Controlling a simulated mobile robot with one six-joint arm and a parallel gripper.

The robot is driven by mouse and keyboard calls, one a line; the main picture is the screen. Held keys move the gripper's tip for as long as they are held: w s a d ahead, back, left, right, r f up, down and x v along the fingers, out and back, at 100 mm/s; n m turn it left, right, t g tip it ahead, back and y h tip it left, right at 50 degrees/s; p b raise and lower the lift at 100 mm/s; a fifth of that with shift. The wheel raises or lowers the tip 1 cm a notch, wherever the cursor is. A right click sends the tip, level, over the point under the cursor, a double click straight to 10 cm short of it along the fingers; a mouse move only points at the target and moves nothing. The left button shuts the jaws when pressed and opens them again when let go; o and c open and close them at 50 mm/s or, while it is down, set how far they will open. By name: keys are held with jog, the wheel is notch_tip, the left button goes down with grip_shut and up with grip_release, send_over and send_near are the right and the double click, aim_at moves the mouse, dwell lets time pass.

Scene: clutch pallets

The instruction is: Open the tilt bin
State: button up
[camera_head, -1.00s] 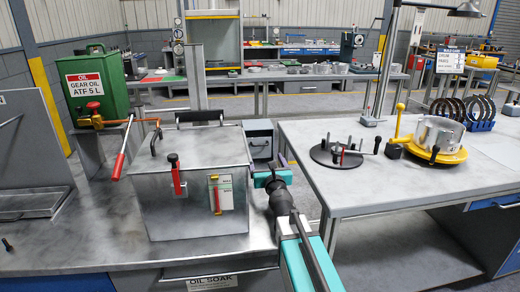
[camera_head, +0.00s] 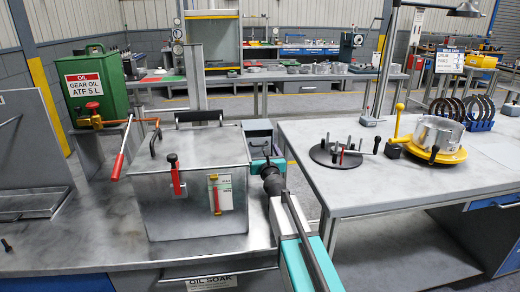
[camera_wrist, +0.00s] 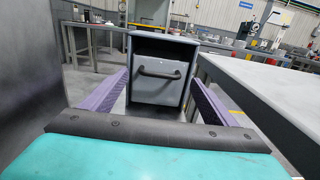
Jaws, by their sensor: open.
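The tilt bin (camera_wrist: 158,88) is a grey box in the wrist view, with a dark bar handle (camera_wrist: 160,73) across its front panel. A dark gap shows above the panel, under the housing's top. In the head view the tilt bin (camera_head: 257,132) stands behind the gap between the two benches, partly hidden by my arm. My gripper (camera_head: 266,160) points towards it. In the wrist view my gripper (camera_wrist: 155,100) is open, its purple fingers spread left and right of the bin's front. The handle lies between the fingers' lines, ahead of them and not held.
A metal oil soak tank (camera_head: 190,185) with a lid handle stands close left of my gripper. A grey workbench (camera_head: 340,190) edge runs close on the right, bearing a pegged disc (camera_head: 335,154) and a yellow-based drum (camera_head: 436,140). A narrow gap lies between.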

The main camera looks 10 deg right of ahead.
jog(key=shift+w, duration=1.15)
jog(key=shift+c, duration=0.3)
